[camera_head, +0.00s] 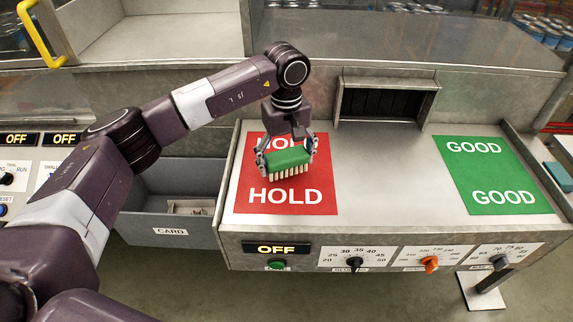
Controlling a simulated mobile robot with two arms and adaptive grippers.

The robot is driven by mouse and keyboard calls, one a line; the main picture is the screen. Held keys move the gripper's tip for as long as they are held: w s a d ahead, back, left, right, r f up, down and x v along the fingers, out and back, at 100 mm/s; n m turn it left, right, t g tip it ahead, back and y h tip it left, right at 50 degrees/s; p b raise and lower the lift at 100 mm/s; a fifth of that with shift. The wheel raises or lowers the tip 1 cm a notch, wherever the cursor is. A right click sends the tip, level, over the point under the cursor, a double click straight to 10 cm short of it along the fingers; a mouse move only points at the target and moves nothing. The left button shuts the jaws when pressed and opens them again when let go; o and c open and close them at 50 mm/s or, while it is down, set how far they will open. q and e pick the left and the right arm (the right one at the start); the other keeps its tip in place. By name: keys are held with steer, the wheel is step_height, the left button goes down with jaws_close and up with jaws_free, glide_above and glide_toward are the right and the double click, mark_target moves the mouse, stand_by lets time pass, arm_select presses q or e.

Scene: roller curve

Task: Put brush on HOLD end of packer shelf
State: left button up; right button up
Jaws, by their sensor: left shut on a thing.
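The brush (288,163) has a green back and pale bristles. My left gripper (287,150) is shut on the brush, with a finger at each end of it, over the red HOLD mat (290,205). The bristles point down and toward the camera. I cannot tell whether they touch the mat. The packer shelf (390,190) is a grey metal surface with the red HOLD mat at its left end and a green GOOD mat (497,178) at its right end. My right gripper is not in view.
Left of the shelf is an open drawer labelled CARD (170,232). A dark slot (382,103) opens at the shelf's back. Knobs and an OFF display (277,249) line the front. The shelf's middle is clear. Another green-topped object (558,176) lies beyond the right edge.

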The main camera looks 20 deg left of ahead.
arm_select(q)
step_height(320, 180, down, 2)
steer(key=shift+f+p, duration=0.1)
steer(key=shift+p, duration=0.2)
steer(key=shift+f, duration=0.1)
steer(key=shift+f+b, duration=0.2)
steer(key=shift+b, duration=0.1)
steer(key=o, duration=1)
steer(key=shift+r, duration=0.1)
